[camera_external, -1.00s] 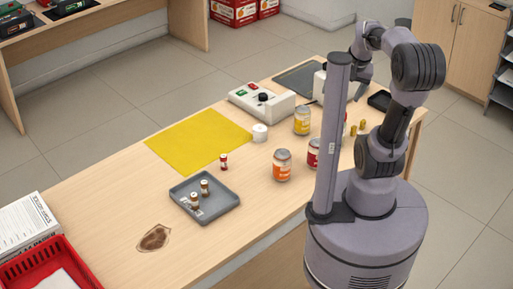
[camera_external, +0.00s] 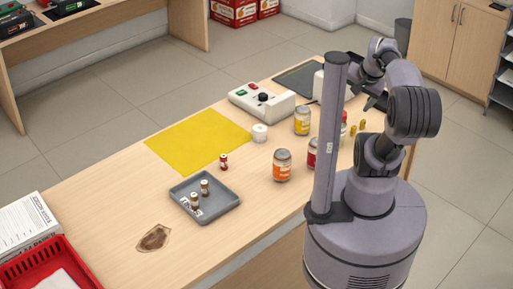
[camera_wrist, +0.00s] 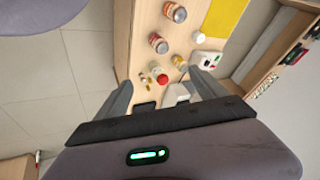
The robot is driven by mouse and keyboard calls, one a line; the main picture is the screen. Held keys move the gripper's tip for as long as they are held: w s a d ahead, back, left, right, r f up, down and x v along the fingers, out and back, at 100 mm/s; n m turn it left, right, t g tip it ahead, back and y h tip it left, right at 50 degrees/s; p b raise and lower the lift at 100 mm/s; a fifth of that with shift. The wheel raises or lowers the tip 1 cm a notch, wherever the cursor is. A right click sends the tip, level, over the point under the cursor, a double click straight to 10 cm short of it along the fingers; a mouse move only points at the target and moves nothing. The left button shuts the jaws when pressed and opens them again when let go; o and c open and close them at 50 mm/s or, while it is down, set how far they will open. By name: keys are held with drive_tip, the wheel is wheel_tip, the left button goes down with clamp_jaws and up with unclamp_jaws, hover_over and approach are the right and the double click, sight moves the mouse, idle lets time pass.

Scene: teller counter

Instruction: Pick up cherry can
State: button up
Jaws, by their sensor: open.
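The red-labelled can, which looks like the cherry can (camera_external: 312,152), stands upright on the counter, partly hidden behind my column in the external view. It also shows in the wrist view (camera_wrist: 158,43), above the space between the fingers. An orange-labelled can (camera_external: 282,166) stands to its left and a yellow-labelled can (camera_external: 302,121) behind it. My gripper (camera_wrist: 161,80) is open and empty, its fingers apart. It is above the right end of the counter, well away from the cans.
A red-capped bottle (camera_wrist: 162,79) and small yellow pieces (camera_external: 357,130) stand near the counter's right end. A grey tray (camera_external: 222,211) holds small vials. A white device (camera_external: 262,104) and yellow mat (camera_external: 185,145) lie beyond the cans.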

drive_tip(key=shift+o, duration=0.5)
drive_tip(key=n+g+h, duration=0.2)
drive_tip(key=n+g, duration=0.4)
drive_tip(key=n, duration=0.8)
hover_over(313, 144)
drive_tip(key=w+d, duration=0.1)
drive_tip(key=w, duration=0.1)
wheel_tip(313, 144, down, 21)
drive_tip(key=f+b, duration=0.5)
drive_tip(key=f, duration=0.7)
drive_tip(key=shift+d+f, duration=0.1)
drive_tip(key=shift+d, duration=0.1)
wheel_tip(313, 144, down, 6)
drive_tip(key=b, duration=0.3)
drive_tip(key=shift+s+d, duration=0.1)
drive_tip(key=shift+d, duration=0.05)
drive_tip(key=shift+r, duration=0.2)
